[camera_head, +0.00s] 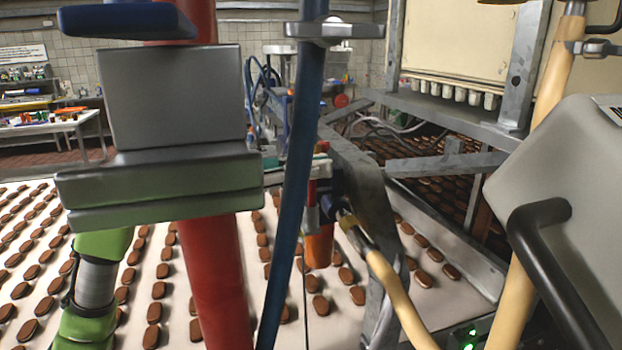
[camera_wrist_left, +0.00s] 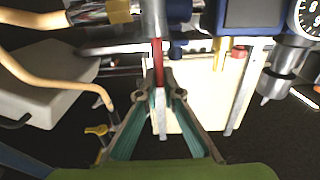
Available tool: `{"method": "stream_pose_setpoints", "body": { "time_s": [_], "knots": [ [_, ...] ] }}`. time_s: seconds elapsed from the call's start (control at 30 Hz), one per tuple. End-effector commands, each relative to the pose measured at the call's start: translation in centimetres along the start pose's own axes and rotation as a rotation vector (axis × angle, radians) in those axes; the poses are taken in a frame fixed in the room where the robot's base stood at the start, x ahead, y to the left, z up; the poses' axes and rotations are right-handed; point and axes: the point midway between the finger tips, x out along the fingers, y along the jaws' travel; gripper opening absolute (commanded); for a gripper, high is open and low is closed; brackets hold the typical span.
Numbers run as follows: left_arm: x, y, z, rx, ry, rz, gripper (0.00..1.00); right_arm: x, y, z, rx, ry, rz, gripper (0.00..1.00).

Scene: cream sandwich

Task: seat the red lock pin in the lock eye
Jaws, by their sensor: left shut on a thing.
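My left gripper (camera_wrist_left: 164,82) is shut in the left wrist view, its teal-padded fingers closed on the red lock pin (camera_wrist_left: 158,74). A narrow red part of the pin shows at the fingertips, just below a grey metal cylinder (camera_wrist_left: 154,25). A pale grey shaft (camera_wrist_left: 162,122) shows between the fingers; I cannot tell whether it belongs to the pin. In the head view my left gripper (camera_head: 322,166) shows only partly, behind a blue pipe. A red and grey upright piece (camera_head: 311,192) shows below it. I cannot clearly make out the lock eye. My right gripper is not in view.
A thick red pipe (camera_head: 212,270) and the blue pipe (camera_head: 291,180) stand in front of the gripper. A grey metal frame (camera_head: 366,190) and a yellow hose (camera_head: 390,285) lie to its right. A conveyor (camera_head: 190,333) with rows of brown biscuits runs below.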

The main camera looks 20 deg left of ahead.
Motion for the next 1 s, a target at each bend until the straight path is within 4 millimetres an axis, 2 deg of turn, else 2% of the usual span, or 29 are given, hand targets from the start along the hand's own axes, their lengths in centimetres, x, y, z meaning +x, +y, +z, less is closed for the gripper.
{"method": "stream_pose_setpoints", "body": {
  "time_s": [0.03, 0.13, 0.4, 0.47, 0.5, 0.83, 1.0],
  "knots": [
    [0.1, 0.0, 0.9, -0.007, -0.003, 0.003, 0.0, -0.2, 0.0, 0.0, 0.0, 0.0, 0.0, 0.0],
    [0.1, 0.0, 1.9, -0.005, -0.001, 0.002, 0.0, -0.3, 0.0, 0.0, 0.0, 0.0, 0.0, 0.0],
    [0.0, 0.0, 2.2, -0.001, 0.0, 0.0, 0.0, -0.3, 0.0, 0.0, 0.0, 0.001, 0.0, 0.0],
    [0.0, 0.0, 2.2, -0.001, -0.001, 0.0, 0.2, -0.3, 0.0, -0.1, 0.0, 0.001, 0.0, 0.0],
    [0.0, 0.0, 2.2, -0.001, -0.001, 0.0, 0.23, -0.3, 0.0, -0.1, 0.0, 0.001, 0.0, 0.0],
    [-0.1, 0.0, 2.3, -0.002, -0.001, 0.0, 0.23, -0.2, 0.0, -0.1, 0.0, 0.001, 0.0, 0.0],
    [-1.7, -0.1, 2.6, -0.001, -0.002, -0.004, 0.23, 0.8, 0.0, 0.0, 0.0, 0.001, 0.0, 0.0]
  ]
}}
